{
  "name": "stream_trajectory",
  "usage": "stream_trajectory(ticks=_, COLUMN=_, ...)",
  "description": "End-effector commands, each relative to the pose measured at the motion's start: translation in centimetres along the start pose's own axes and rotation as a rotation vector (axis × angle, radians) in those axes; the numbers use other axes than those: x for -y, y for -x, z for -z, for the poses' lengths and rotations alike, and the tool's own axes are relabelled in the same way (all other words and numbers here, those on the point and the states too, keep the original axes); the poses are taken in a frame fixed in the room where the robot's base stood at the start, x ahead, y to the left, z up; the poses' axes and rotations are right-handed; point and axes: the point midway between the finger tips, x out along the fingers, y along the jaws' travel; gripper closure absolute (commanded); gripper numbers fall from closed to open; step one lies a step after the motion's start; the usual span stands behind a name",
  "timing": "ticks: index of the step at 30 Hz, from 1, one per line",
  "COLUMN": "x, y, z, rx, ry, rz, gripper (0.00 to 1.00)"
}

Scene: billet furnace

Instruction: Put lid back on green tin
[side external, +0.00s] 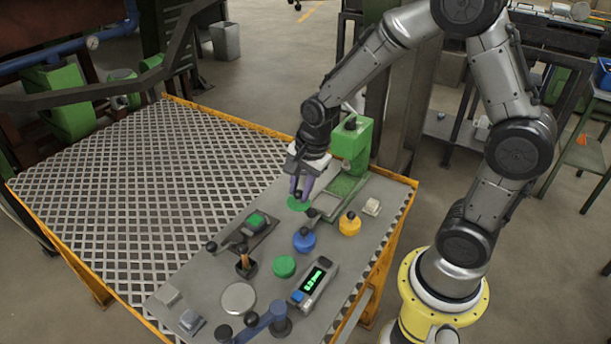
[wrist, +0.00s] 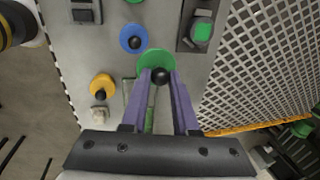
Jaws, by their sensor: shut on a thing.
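The green lid (side external: 297,204) is a round disc with a black knob, and it also shows in the wrist view (wrist: 150,60). My gripper (side external: 299,192) points down with its purple fingers closed around the knob, also seen in the wrist view (wrist: 161,78). I cannot tell whether the lid touches the table or is held just above it. The green tin (side external: 284,267) stands on the table nearer the camera, with no knob on top. In the wrist view only its edge (wrist: 134,2) shows at the top.
A knobbed blue tin (side external: 304,241) stands between lid and green tin. A knobbed yellow tin (side external: 350,225) is to the right. A display box (side external: 315,284) is beside the green tin, and a lever switch (side external: 256,223) is to the left. A green stand (side external: 351,147) rises behind.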

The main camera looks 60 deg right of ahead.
Motion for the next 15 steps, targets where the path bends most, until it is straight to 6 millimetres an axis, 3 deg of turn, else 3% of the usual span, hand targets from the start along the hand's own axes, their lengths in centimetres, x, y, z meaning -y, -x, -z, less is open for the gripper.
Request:
stream_trajectory(ticks=3, x=-0.7, y=-0.9, z=-3.8, rx=0.029, ry=0.13, rz=-0.003, gripper=1.0)
stream_trajectory(ticks=7, x=-1.9, y=-1.6, z=-7.3, rx=0.054, ry=0.24, rz=-0.011, gripper=1.0)
stream_trajectory(ticks=10, x=-2.6, y=-1.9, z=-9.1, rx=0.066, ry=0.292, rz=-0.019, gripper=1.0)
stream_trajectory(ticks=15, x=-3.1, y=-2.0, z=-10.3, rx=0.074, ry=0.329, rz=-0.023, gripper=1.0)
